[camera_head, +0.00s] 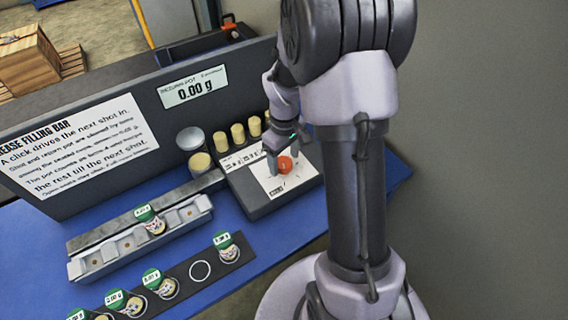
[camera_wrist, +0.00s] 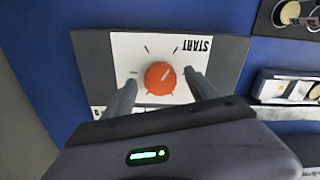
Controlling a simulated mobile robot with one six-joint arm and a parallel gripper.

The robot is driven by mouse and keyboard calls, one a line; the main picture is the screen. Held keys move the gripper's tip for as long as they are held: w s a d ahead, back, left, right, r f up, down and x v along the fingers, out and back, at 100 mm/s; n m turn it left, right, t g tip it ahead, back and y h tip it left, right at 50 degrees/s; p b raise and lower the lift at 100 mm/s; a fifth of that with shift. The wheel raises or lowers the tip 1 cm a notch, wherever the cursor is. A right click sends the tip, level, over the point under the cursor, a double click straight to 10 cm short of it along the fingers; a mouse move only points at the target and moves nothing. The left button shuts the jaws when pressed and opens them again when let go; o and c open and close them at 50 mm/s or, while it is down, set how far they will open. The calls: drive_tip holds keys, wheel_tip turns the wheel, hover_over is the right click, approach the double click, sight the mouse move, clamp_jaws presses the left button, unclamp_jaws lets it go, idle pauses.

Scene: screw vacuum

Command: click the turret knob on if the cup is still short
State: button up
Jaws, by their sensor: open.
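The turret knob (camera_wrist: 160,78) is a round orange knob with a pale pointer line, on a white plate with tick marks and the word START. It also shows in the head view (camera_head: 285,164) on top of a grey box. My gripper (camera_wrist: 160,88) is open, with one finger on each side of the knob; I cannot tell whether they touch it. A cup with a green lid (camera_head: 149,217) sits in a pocket of the grey rail (camera_head: 105,257). Its lid label is too small to read. The return pot display (camera_head: 194,88) reads 0.00 g.
Several green-lidded cups, one of them at the right end (camera_head: 227,246), stand on a dark strip, which has one empty white ring (camera_head: 201,271). Several yellow cylinders (camera_head: 238,134) line the back of the box. A dark panel with a printed sign (camera_head: 75,150) stands behind.

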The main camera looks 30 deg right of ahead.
drive_tip(key=shift+f, duration=0.35)
drive_tip(key=c, duration=1.4)
drive_tip(key=shift+o, duration=0.2)
drive_tip(key=m, duration=0.5)
drive_tip(key=shift+m, duration=0.3)
drive_tip(key=m+b, duration=0.1)
drive_tip(key=m, duration=0.4)
drive_tip(key=shift+a+m, duration=0.1)
drive_tip(key=shift+m, duration=0.3)
drive_tip(key=shift+r+m, duration=0.1)
drive_tip(key=shift+m, duration=0.2)
